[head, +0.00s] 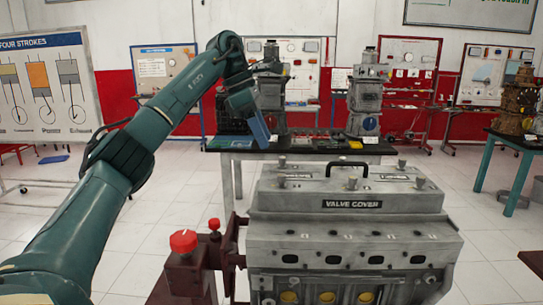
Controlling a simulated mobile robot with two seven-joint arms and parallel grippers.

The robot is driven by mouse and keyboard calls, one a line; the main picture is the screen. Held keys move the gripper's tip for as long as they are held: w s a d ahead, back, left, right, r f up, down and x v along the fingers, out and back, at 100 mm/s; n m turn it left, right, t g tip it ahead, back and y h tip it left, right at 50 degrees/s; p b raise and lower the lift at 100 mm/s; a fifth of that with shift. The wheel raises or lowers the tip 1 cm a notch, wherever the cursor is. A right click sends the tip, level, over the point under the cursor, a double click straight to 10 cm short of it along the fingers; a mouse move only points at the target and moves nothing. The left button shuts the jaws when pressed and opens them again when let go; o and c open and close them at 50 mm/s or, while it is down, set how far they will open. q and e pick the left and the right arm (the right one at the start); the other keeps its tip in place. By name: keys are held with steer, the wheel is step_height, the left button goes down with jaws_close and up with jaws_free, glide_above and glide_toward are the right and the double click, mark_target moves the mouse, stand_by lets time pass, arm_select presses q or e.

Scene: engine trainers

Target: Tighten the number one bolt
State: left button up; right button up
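A grey engine with a valve cover (350,190) stands in front of me, lettered "VALVE COVER" and with a black handle (346,165) on top. Several bolt heads show along its top, among them one at the front left (281,180), one at the front middle (352,182) and one at the front right (420,182). I cannot read which is number one. My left arm reaches up from the lower left and bends down at the top. My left gripper (259,130) points down, above and left of the cover, apart from it; its fingers are too small to judge. My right gripper is out of view.
A maroon engine stand with a red knob (184,241) is left of the engine. Behind is a dark table (320,150) bearing grey engine models (367,92). A teal-legged table (512,170) with a brown engine stands at right.

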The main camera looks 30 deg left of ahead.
arm_select(q)
steer(key=v, duration=0.4)
stand_by(0.6)
